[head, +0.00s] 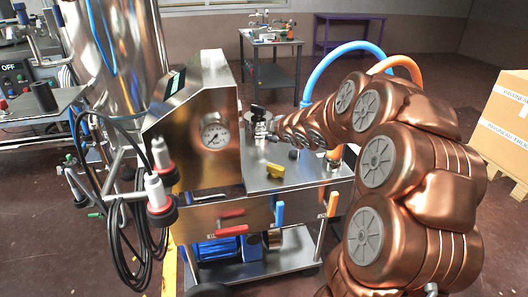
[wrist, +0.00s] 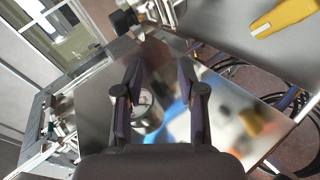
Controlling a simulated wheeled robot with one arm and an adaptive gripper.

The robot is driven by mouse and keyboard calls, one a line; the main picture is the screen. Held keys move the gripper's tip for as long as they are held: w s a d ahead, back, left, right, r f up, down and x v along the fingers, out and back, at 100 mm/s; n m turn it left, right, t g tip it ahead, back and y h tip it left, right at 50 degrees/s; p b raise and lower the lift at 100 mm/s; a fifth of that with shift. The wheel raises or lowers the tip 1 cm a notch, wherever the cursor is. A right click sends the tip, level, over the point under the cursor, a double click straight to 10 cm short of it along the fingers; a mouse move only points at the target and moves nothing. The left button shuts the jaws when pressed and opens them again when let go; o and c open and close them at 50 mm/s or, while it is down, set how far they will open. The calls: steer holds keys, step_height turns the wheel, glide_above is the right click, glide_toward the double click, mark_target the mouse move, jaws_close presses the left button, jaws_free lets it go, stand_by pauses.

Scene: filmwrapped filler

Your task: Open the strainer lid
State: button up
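My gripper (wrist: 160,85) is open in the wrist view, its two dark fingers apart with nothing held between them. Beyond the fingers is a shiny steel panel (wrist: 215,100) with a round gauge-like disc and blurred blue and orange reflections. In the head view my copper arm reaches left over the steel machine top, and its end is near a small dark and silver assembly (head: 258,122). I cannot tell there which parts are gripper and which are fitting. A metal fitting with dark knobs (wrist: 150,15) shows at the top of the wrist view. I cannot clearly identify the strainer lid.
A yellow handle (head: 275,170) lies on the machine top (head: 310,172). Red, blue and orange valve handles line its front. A blue hose (head: 322,68) arches behind. Cartons (head: 505,115) stand at right.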

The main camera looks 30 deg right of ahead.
mark_target(259, 124)
steer(key=w+d+f+n+t+y+b, duration=0.1)
steer(key=f+n+b, duration=0.1)
steer(key=w+d+f+n+t+y+b, duration=0.1)
steer(key=d+f+b, duration=0.1)
steer(key=f, duration=0.1)
steer(key=w+d+f+n+t+y+b, duration=0.1)
steer(key=w+f+n+b, duration=0.1)
steer(key=f, duration=0.1)
steer(key=shift+w+d+n, duration=0.1)
steer(key=shift+d+n, duration=0.05)
steer(key=shift+n, duration=0.15)
steer(key=shift+f+n+y, duration=0.1)
steer(key=shift+n+y, duration=0.2)
steer(key=shift+b+x, duration=0.45)
steer(key=shift+x, duration=3.45)
steer(key=c, duration=0.7)
jaws_close()
